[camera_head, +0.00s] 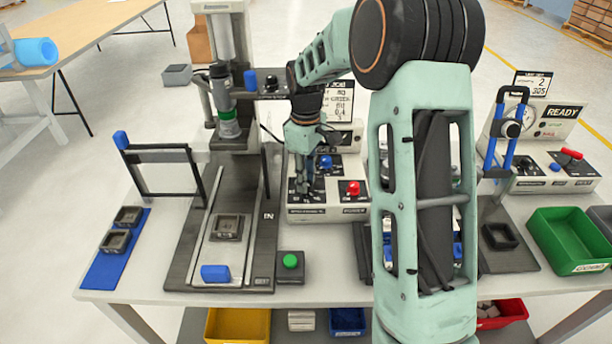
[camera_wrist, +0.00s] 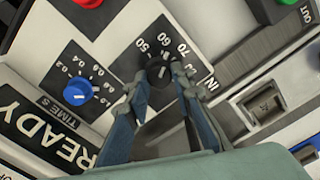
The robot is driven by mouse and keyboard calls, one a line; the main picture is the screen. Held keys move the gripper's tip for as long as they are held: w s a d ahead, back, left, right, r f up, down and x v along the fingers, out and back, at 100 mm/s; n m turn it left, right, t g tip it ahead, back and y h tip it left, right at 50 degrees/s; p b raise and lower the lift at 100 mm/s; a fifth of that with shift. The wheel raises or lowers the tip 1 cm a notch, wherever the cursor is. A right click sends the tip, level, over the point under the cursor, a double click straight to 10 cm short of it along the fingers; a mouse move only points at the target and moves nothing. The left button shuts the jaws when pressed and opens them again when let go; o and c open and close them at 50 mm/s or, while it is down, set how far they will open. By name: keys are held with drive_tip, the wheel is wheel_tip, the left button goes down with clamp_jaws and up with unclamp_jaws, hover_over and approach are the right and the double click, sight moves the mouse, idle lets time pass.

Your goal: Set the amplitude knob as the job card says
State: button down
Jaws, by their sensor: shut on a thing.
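A black knob (camera_wrist: 158,72) sits on a dark dial plate with numbers 50, 60 and 70 showing in the wrist view; its name label is hidden, and its pointer cannot be read. My gripper (camera_wrist: 160,90) is shut on this knob, one finger on each side. In the head view my gripper (camera_head: 304,180) reaches down to the front left of the control panel (camera_head: 330,212). The job card (camera_head: 341,100) stands behind the panel, partly covered by my arm; its small print is mostly unreadable, with a last line like 0.4.
A blue knob (camera_wrist: 77,94) marked TIME S is beside the dial, and a red button (camera_head: 353,188) is at the panel's right. A press with a sliding track (camera_head: 200,250) stands left. A green button (camera_head: 290,261) is in front.

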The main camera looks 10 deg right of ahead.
drive_tip(key=shift+n, duration=1.1)
drive_tip(key=c, duration=1.7)
unclamp_jaws()
wheel_tip(320, 180, up, 12)
drive_tip(key=shift+r, duration=0.1)
